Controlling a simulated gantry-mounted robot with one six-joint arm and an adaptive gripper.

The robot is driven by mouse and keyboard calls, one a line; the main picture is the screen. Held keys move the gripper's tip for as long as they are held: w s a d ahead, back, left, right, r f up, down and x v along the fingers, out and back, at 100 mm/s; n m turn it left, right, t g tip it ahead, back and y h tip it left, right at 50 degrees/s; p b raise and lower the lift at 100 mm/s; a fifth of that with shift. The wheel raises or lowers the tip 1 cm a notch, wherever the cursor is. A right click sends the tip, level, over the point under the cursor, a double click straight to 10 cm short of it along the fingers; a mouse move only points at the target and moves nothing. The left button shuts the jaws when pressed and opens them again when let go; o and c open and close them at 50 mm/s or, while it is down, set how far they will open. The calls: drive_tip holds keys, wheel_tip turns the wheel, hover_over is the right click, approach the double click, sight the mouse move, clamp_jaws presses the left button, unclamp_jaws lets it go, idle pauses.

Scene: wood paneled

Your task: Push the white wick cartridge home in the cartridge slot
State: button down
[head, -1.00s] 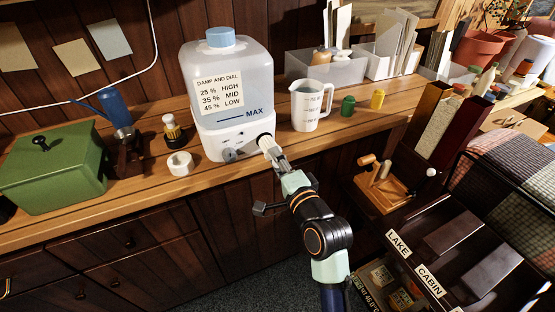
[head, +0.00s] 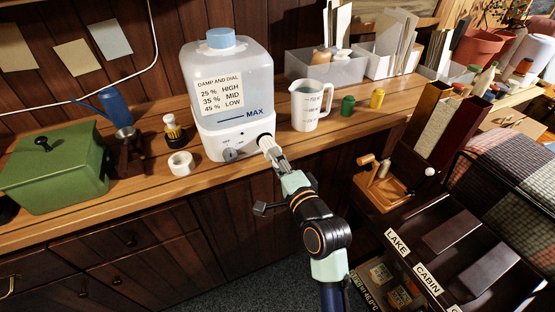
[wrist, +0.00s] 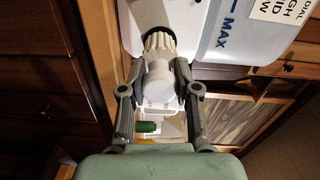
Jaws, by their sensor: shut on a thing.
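The white wick cartridge (head: 268,146) is held at the front right of a white humidifier (head: 205,138), at its dark round cartridge slot (head: 264,137). In the wrist view the cartridge (wrist: 158,82) has a smooth rounded near end and a ridged collar, with a pale cylinder beyond that runs toward the humidifier (wrist: 205,42). My gripper (head: 276,157) is shut on the cartridge, one finger on each side; it also shows in the wrist view (wrist: 159,72). How deep the cartridge sits in the slot cannot be told, as the slot is mostly covered.
A tape roll (head: 181,163) and a green box (head: 55,170) are left. The counter edge (head: 150,192) runs below my gripper.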

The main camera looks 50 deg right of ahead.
sight(269, 147)
drive_tip(key=shift+b+x, duration=0.45)
drive_tip(key=shift+x, duration=2.55)
drive_tip(key=c, duration=0.8)
unclamp_jaws()
drive_tip(key=shift+o, duration=0.2)
drive_tip(key=v, duration=1.2)
